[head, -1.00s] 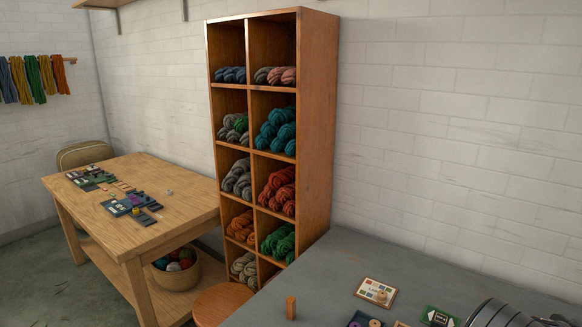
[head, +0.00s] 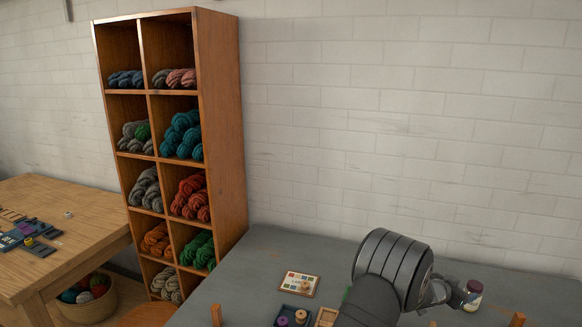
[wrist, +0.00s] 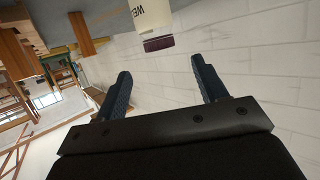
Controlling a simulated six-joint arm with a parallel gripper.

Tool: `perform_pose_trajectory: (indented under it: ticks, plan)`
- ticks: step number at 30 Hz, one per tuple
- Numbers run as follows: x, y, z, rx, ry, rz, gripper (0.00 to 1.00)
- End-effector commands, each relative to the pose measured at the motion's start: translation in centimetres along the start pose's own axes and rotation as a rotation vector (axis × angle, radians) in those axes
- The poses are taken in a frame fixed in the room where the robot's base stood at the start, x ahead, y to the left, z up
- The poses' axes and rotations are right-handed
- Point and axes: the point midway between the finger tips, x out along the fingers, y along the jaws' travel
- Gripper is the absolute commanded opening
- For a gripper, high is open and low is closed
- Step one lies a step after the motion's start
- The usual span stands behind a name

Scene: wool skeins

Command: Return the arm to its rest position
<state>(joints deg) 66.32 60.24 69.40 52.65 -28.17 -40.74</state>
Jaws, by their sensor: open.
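My arm (head: 385,275) rises from the grey table (head: 270,255) in the head view, its dark rounded link bent over to the right. In the wrist view my gripper (wrist: 163,86) is open, its two dark fingers apart with nothing between them. My arm hides part of the tabletop.
A card (head: 300,283) and a tray of small round pieces (head: 293,316) lie left of my arm. Short wooden posts (head: 216,315) (head: 518,320) stand near the front. A shelf of wool skeins (head: 222,130) stands behind left, beside a wooden table (head: 75,215). The grey table's back left is clear.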

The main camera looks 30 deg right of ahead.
Motion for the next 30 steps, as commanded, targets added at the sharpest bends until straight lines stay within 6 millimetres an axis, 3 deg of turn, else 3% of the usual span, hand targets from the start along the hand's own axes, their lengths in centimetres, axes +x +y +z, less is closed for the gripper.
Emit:
perform_pose_trajectory:
  ticks: [15,27,30]
  plan:
    - [7.4,0.2,0.2,0.003,-0.001,0.004,0.65]
    - [12.0,0.2,0.8,0.001,-0.003,0.002,0.65]
    - [10.9,0.1,-2.1,0.003,0.003,0.001,0.65]
